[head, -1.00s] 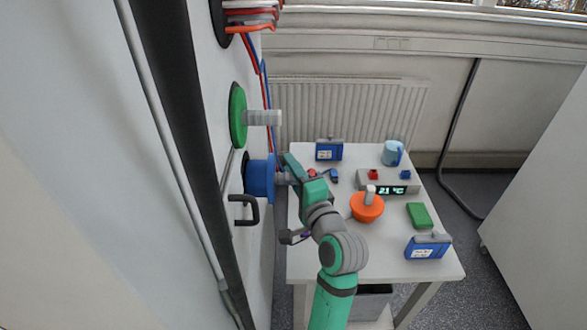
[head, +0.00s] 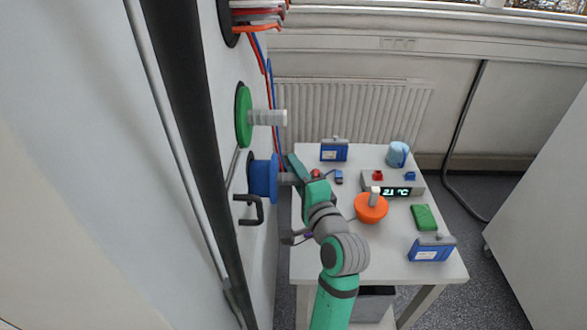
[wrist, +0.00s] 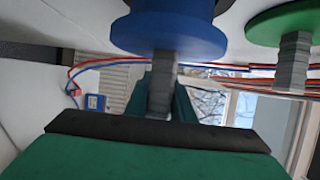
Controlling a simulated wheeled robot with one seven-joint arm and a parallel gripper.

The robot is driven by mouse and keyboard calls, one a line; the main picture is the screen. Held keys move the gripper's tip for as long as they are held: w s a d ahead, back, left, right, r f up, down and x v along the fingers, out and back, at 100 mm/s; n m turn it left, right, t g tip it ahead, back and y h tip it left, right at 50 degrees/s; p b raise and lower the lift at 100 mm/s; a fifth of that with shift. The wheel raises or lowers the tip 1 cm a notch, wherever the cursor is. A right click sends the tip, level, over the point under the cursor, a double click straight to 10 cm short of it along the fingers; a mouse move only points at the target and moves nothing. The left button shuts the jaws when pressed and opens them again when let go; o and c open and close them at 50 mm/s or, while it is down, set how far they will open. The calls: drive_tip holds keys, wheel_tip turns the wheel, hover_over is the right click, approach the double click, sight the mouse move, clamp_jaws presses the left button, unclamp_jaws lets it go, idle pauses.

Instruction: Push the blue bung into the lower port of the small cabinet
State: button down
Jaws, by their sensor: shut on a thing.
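The blue bung (head: 263,178) is at the lower port of the cabinet (head: 228,215), with its wide flange close against the cabinet face. How deep it sits cannot be told. My gripper (head: 291,178) is shut on the bung's grey stem. In the wrist view the blue bung (wrist: 168,32) shows at the top, and its ribbed grey stem (wrist: 161,85) runs down between the fingers of my gripper (wrist: 163,100). The port's opening is mostly hidden behind the bung. A green bung (head: 243,116) with a grey stem sits in the port above.
A black handle (head: 258,210) juts from the cabinet just below the blue bung. Red and blue cables (head: 268,85) hang behind.

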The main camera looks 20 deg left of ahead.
drive_tip(key=shift+s+a+r, duration=0.1)
drive_tip(key=shift+s+a, duration=0.15)
drive_tip(key=shift+a, duration=0.65)
idle(0.7)
drive_tip(key=shift+s, duration=0.15)
idle(0.7)
drive_tip(key=shift+a, duration=0.1)
idle(0.4)
drive_tip(key=shift+a, duration=0.35)
drive_tip(key=shift+a, duration=0.1)
drive_tip(key=shift+a, duration=0.25)
drive_tip(key=shift+s, duration=0.15)
idle(0.4)
drive_tip(key=shift+s+a, duration=0.1)
drive_tip(key=shift+a, duration=0.7)
idle(0.4)
